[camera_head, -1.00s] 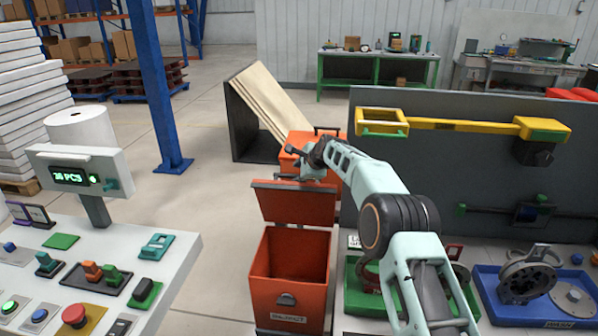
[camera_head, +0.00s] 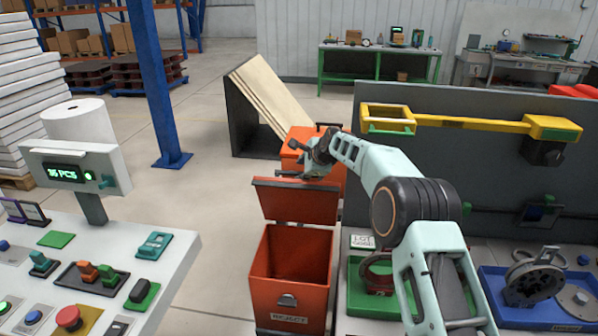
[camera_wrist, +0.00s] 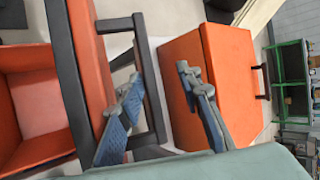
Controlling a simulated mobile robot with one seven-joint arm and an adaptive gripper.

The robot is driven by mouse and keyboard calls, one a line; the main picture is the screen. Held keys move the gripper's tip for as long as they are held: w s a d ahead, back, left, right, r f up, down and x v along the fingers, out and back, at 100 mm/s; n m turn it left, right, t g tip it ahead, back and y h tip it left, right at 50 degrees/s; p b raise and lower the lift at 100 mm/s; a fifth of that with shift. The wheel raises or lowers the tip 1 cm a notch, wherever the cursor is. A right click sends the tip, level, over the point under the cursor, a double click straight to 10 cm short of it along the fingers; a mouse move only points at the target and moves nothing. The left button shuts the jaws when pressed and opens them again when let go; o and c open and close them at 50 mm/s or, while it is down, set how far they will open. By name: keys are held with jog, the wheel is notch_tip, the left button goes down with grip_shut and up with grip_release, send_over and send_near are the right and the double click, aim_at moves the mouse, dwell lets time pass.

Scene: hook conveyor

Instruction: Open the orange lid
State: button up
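The orange lid (camera_head: 295,204) stands raised at the back of the open orange reject bin (camera_head: 288,291), whose empty-looking inside shows. In the wrist view the lid (camera_wrist: 82,62) is seen edge-on, with its black bar handle (camera_wrist: 148,85) beside it. My gripper (camera_head: 306,166) is at the lid's top edge. In the wrist view my gripper (camera_wrist: 162,80) has its fingers apart, one on the lid side of the handle bar and one beyond it. Whether either finger touches the bar is unclear.
A second orange bin (camera_head: 327,180) stands close behind the lid. A white control console (camera_head: 130,245) is at left. A grey panel with a yellow rail (camera_head: 450,122) and green and blue trays (camera_head: 500,312) are at right. Open floor lies behind the console.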

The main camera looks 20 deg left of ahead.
jog(key=r, duration=0.1)
jog(key=w+d+r, duration=0.1)
jog(key=shift+d+r, duration=0.3)
jog(key=shift+r, duration=0.1)
jog(key=a+r+v, duration=0.1)
jog(key=v, duration=0.6)
jog(key=shift+w+r+p, duration=0.15)
jog(key=shift+w+p, duration=0.15)
jog(key=shift+w, duration=0.05)
jog(key=shift+d, duration=0.1)
jog(key=v, duration=1.2)
dwell(0.3)
